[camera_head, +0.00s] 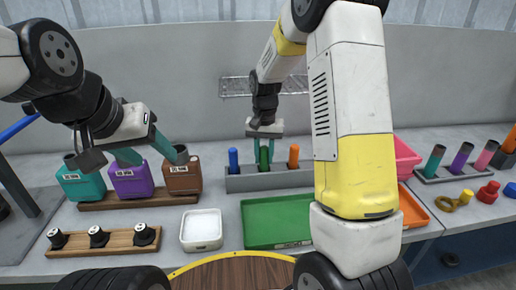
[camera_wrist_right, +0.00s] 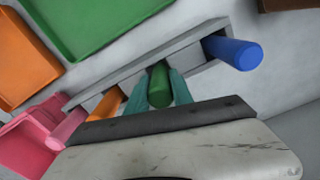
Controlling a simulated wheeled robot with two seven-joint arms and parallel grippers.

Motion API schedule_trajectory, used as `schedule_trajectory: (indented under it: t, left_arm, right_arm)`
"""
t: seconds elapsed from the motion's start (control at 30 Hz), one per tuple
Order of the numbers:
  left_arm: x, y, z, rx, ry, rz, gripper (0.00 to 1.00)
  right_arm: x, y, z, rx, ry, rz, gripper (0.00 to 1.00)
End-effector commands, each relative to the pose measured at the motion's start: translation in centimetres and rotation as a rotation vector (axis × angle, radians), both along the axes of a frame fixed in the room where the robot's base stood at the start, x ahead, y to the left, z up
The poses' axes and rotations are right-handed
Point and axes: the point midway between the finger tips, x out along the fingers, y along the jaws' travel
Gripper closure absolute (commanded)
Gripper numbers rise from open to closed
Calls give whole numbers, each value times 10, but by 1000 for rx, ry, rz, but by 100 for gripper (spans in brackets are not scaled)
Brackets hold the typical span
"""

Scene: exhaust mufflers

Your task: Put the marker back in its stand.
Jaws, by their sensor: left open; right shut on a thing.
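A green marker (camera_head: 264,158) is upright between the teal fingers of my right gripper (camera_head: 264,150), which is shut on it. It stands at the middle of the grey stand (camera_head: 240,184), between a blue marker (camera_head: 233,160) and an orange marker (camera_head: 294,156). In the right wrist view the green marker (camera_wrist_right: 159,84) lines up with the stand (camera_wrist_right: 140,66); I cannot tell how deep its lower end sits. The blue marker (camera_wrist_right: 234,52) is in the stand there. My left gripper (camera_head: 146,151) is open and empty, in front of the purple and brown containers.
Teal (camera_head: 82,186), purple (camera_head: 132,182) and brown (camera_head: 182,180) containers stand on a wooden base at left. A white tray (camera_head: 202,241), a green tray (camera_head: 262,203) and an orange tray (camera_head: 412,212) lie in front. A pink bin (camera_head: 405,158) stands right of the stand.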

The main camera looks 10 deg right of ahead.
Motion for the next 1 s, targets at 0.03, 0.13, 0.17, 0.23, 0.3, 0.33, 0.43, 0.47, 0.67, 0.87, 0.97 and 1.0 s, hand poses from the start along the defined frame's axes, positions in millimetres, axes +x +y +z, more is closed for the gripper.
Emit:
schedule_trajectory:
  t: [0.03, 0.13, 0.17, 0.23, 0.3, 0.33, 0.43, 0.47, 0.67, 0.87, 0.97, 1.0]
  left_arm:
    - [0, 0, 0, 0, 0, 0, 44]
    - [0, 0, 0, 0, 0, 0, 44]
    - [0, 0, 0, 0, 0, 0, 44]
    - [0, 0, 0, 0, 0, 0, 44]
    - [0, 0, 0, 0, 0, 0, 44]
    - [0, 0, 0, 0, 0, 0, 44]
    - [0, 0, 0, 0, 0, 0, 44]
    - [0, 0, 0, 0, 0, 0, 44]
    - [0, 0, 0, 0, 0, 0, 44]
    - [0, 0, 0, 0, 0, 0, 44]
    - [0, 0, 0, 0, 0, 0, 44]
    - [0, 0, 0, 0, 0, 0, 44]
  right_arm:
    - [0, 0, -2, 0, 0, 0, 100]
    - [0, 0, -1, 0, -2, 0, 100]
    - [0, 0, -1, 0, -2, 0, 100]
    - [0, 0, -1, 1, -1, 0, 100]
    - [0, 0, -3, 0, -1, 0, 100]
    - [0, 0, -4, 0, -1, 0, 100]
    - [0, 0, -4, 0, -2, 0, 55]
    - [0, 0, -4, 0, -2, 0, 51]
    - [0, 0, -4, 1, -1, 0, 51]
    - [1, 0, 3, 0, -3, 0, 51]
    - [1, 0, 17, 1, -5, 0, 51]
    - [1, 0, 24, 1, -7, 0, 51]
